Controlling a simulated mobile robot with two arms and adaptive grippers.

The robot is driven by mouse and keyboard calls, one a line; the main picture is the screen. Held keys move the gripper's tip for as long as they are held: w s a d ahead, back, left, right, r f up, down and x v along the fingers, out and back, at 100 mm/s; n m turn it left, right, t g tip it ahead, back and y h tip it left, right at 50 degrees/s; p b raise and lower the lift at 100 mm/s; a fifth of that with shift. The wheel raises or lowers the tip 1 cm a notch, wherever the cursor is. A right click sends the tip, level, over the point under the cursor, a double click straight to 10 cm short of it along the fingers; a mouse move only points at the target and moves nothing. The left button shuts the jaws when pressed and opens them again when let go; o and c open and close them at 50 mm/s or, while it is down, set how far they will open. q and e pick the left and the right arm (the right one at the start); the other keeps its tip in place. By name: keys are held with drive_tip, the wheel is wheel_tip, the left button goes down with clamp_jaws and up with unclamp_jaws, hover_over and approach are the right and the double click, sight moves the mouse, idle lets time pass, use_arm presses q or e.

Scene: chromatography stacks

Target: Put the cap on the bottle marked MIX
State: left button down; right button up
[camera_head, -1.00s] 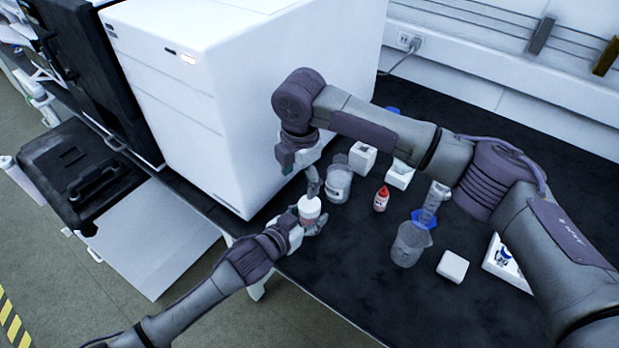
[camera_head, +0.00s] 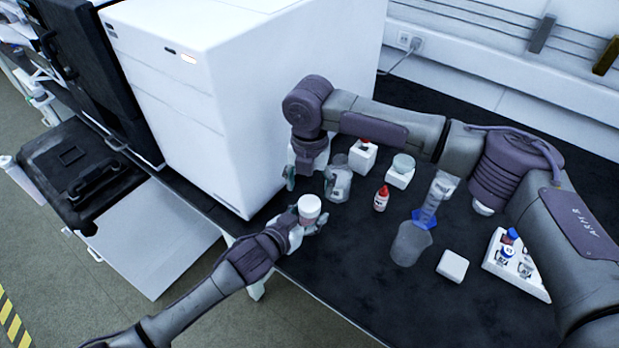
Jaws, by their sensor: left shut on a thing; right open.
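No MIX marking can be read at this size. My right gripper (camera_head: 306,176) points down, open, above and behind the bottle, apart from it. I see nothing between its fingers.
A glass beaker (camera_head: 339,186) stands close behind the bottle. A large white instrument (camera_head: 215,110) bounds the left.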

sight(309, 203)
drive_tip(key=shift+f, duration=3.2)
